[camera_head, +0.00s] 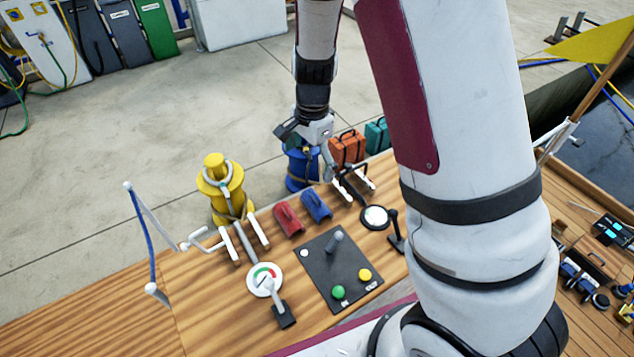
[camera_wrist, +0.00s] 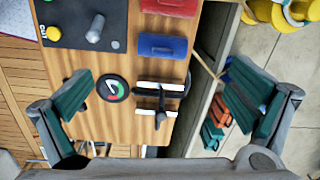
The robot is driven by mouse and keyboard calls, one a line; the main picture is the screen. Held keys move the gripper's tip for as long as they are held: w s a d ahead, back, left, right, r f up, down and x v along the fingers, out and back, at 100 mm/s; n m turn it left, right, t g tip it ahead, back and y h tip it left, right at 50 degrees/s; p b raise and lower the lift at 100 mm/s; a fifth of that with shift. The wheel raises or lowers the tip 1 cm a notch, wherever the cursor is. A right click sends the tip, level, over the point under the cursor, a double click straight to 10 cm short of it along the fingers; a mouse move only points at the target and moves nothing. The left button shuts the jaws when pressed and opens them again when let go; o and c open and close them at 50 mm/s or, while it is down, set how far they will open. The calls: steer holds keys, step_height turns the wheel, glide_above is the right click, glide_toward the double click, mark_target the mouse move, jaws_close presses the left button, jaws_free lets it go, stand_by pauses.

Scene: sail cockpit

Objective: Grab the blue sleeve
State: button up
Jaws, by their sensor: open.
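The blue sleeve (camera_head: 316,205) lies on the wooden deck just right of the red sleeve (camera_head: 289,220). In the wrist view the blue sleeve (camera_wrist: 162,46) is at the upper middle, below the red sleeve (camera_wrist: 168,7). It lies ahead of the gap between my fingers, apart from them. My gripper (camera_head: 314,143) is at the far edge of the deck, beyond the blue sleeve, near the blue winch drum. In the wrist view my gripper (camera_wrist: 163,85) shows two green-padded fingers spread wide, with nothing held between them.
A black control panel (camera_head: 313,277) with knobs sits nearer. A yellow winch (camera_head: 222,190) stands left. Orange (camera_head: 347,149) and teal (camera_head: 377,136) cases stand beyond the deck edge.

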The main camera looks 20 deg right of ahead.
steer(key=m, duration=0.1)
glide_above(316, 195)
step_height(316, 195, down, 5)
steer(key=shift+h, duration=0.3)
steer(key=f, duration=0.2)
steer(key=f+b, duration=0.1)
steer(key=f, duration=0.4)
steer(key=shift+s+f+b, duration=0.15)
steer(key=shift+s+b, duration=0.1)
steer(key=shift+b, duration=0.05)
steer(key=shift+w+f+b, duration=0.2)
steer(key=shift+f+b, duration=0.2)
steer(key=shift+f, duration=2.6)
steer(key=c, duration=1.2)
